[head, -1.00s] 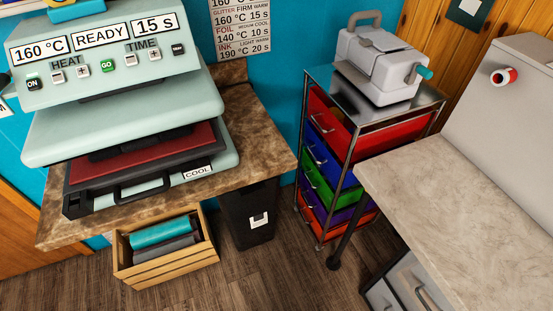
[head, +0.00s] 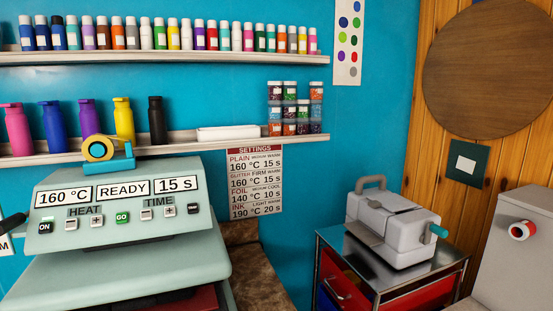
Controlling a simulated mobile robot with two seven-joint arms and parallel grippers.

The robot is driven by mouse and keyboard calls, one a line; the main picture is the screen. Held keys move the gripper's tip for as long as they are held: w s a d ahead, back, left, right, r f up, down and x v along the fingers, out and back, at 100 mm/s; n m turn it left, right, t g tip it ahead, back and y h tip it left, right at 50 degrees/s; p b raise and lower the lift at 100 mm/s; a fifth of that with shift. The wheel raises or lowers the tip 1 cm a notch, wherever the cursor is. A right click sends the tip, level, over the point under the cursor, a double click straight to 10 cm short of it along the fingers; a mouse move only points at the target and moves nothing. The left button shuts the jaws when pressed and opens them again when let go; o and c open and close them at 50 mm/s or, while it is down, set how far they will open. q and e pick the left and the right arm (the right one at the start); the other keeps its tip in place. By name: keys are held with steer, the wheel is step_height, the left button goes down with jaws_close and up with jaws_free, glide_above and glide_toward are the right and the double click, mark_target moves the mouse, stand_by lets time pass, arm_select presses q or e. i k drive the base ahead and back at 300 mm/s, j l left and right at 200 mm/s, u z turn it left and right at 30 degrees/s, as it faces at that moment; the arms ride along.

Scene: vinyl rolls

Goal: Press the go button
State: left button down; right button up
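The green go button (head: 122,217) sits in the middle of the button row on the pale green heat press (head: 150,252), at the left of the head view. The press display reads 160 °C (head: 63,197), READY (head: 123,189) and 15 s (head: 176,184). A black ON button (head: 45,227) is at the left end of the row, with heat and time buttons marked plus and minus between. Nothing covers the go button. Neither of my grippers shows in the head view.
A tape dispenser (head: 108,154) stands on top of the press. A settings chart (head: 255,182) hangs right of it. Shelves (head: 170,57) with bottles line the blue wall. A grey machine (head: 393,228) stands on a drawer cart at right. The space before the press buttons looks clear.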

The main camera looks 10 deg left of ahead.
mark_target(122, 217)
steer(key=u, duration=1.3)
